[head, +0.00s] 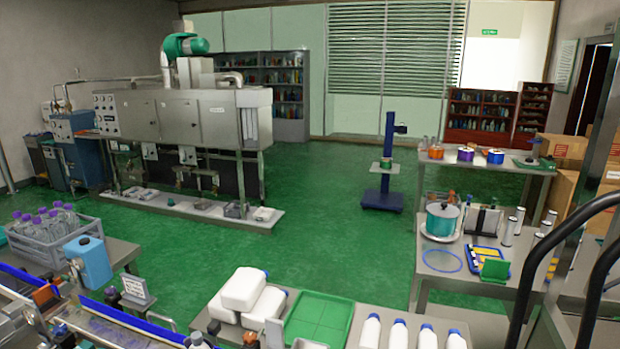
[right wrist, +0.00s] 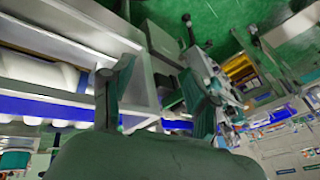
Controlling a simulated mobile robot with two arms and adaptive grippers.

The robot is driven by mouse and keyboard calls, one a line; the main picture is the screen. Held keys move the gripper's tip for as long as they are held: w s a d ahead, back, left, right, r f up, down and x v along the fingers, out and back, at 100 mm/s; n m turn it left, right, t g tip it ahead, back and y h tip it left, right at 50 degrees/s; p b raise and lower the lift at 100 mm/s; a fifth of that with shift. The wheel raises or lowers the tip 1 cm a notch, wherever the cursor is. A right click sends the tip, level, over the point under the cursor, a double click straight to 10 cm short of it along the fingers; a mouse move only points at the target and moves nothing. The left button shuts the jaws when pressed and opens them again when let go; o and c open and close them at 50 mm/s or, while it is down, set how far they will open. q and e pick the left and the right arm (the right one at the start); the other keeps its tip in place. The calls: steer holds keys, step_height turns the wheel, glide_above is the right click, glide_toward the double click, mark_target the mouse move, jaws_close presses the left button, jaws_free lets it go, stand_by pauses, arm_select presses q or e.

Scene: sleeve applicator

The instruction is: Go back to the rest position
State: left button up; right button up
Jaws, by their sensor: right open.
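My right gripper (right wrist: 152,82) shows in the right wrist view, with its two dark fingers spread apart and nothing between them. Past the fingers, that view shows a tilted scene of metal frames, blue strips and green floor. Neither of my grippers shows in the head view, and my left gripper is in no view. A machine with blue guide rails (head: 105,309) runs along the lower left of the head view.
A front table holds white jugs (head: 242,289), a green tray (head: 318,321) and several white bottles. A crate of bottles (head: 55,234) stands at left. The green floor (head: 330,200) in the middle is mostly clear.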

steer(key=s+d+f+h, duration=0.3)
steer(key=s+d, duration=0.3)
steer(key=d, duration=0.5)
step_height(320, 180, down, 29)
steer(key=s+n+g+b, duration=0.1)
steer(key=s+b, duration=0.1)
steer(key=b, duration=0.1)
steer(key=s+d+f+g+b, duration=0.1)
steer(key=s+d+f+b, duration=0.1)
steer(key=s+f, duration=1.4)
step_height(320, 180, down, 3)
steer(key=shift+s+d+r+g+h+b, duration=0.2)
steer(key=shift+s+d+g+h+b, duration=0.15)
steer(key=shift+d, duration=0.3)
steer(key=shift+w, duration=0.1)
